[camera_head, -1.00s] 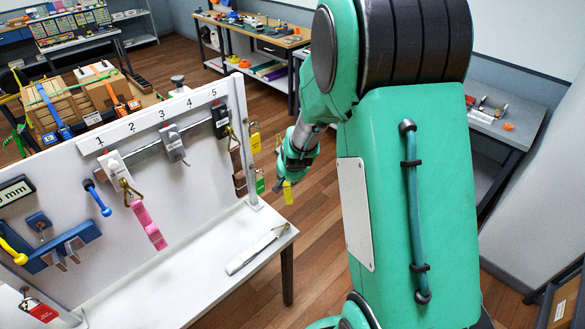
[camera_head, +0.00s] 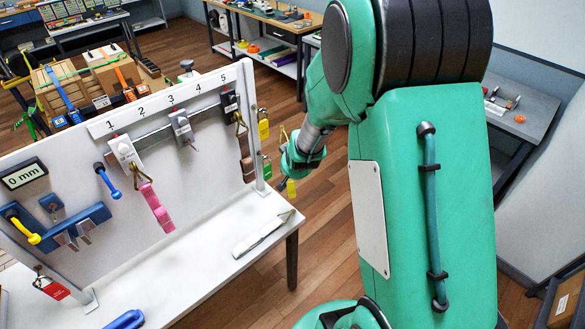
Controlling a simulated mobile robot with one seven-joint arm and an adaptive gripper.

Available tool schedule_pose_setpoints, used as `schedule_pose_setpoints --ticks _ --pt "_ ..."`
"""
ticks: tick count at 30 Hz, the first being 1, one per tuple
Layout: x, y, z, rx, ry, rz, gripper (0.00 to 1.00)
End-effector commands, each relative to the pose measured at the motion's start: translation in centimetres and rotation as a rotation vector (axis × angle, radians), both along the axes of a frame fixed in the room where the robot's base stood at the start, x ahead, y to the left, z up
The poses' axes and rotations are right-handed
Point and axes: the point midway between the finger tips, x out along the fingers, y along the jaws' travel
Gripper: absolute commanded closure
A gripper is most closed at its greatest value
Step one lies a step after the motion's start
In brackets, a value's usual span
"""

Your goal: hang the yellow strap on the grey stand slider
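The yellow strap (camera_head: 291,189) shows as a short yellow end just below my gripper (camera_head: 288,180). A thin brass ring (camera_head: 283,136) shows above the gripper, and the strap between is hidden behind it. My gripper appears shut on the strap, off the right end of the white board, over the floor. The fingers are small and dark. The grey stand slider (camera_head: 182,129) sits on the rail under number 3, with a small hook on its front and no strap on it. My gripper is well to the right of it.
A white slider (camera_head: 124,150) holds a pink strap (camera_head: 158,212). A black slider (camera_head: 230,103) holds a brown strap (camera_head: 246,160). A blue object (camera_head: 124,319) is in front.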

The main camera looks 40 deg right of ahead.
Motion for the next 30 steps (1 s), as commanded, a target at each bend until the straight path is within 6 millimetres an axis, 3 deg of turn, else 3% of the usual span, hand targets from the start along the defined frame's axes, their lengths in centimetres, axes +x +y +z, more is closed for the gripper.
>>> schedule_pose_setpoints --ticks 13,30 --pt "-0.3 1.0 -0.3 -0.011 -0.019 0.009 1.0" --pt "-2.2 5.5 -1.5 -0.063 -0.112 0.049 1.0"
